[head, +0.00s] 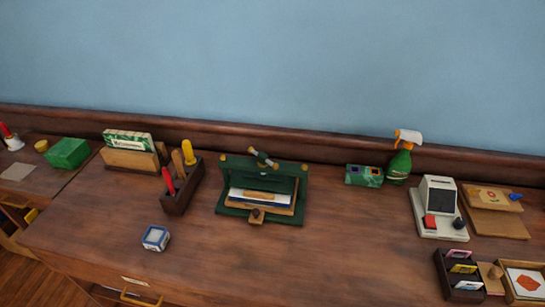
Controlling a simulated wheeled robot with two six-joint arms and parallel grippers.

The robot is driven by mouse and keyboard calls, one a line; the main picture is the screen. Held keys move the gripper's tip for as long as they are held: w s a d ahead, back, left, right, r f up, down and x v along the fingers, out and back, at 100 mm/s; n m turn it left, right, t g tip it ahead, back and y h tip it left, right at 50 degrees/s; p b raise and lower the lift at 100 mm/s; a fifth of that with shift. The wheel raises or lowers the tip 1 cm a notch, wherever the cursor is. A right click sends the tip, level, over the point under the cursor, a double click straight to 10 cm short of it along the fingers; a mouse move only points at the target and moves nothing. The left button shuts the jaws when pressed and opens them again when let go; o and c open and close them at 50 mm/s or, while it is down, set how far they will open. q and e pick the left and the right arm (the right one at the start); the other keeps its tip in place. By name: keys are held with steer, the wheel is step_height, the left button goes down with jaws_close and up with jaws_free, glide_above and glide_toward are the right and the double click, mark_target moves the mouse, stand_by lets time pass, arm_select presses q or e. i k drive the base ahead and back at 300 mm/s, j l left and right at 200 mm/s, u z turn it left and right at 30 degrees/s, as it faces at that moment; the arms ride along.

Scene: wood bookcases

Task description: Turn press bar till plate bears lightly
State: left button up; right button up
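A dark green press (230,172) stands on the wooden desk top near the middle of the head view, towards the wall. Its short press bar (263,158) sits on top at the centre, slanting down to the right, with pale metal in its middle. Under the top beam lie a white sheet, a blue layer and a tan board (285,210). I cannot clearly make out the press plate or whether it touches the stack. A small wooden knob piece (256,216) is at the press's front. Neither of my grippers is in view.
Left of the press is a dark tool holder (177,204) with coloured handles. A small blue-and-white box (156,238) lies front left. A green spray bottle (399,165), a patterned box (363,176) and a white device (437,208) stand right. The desk before the press is clear.

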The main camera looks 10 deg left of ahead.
mark_target(262, 158)
steer(key=k+j, duration=0.8)
steer(key=k+j+z, duration=0.05)
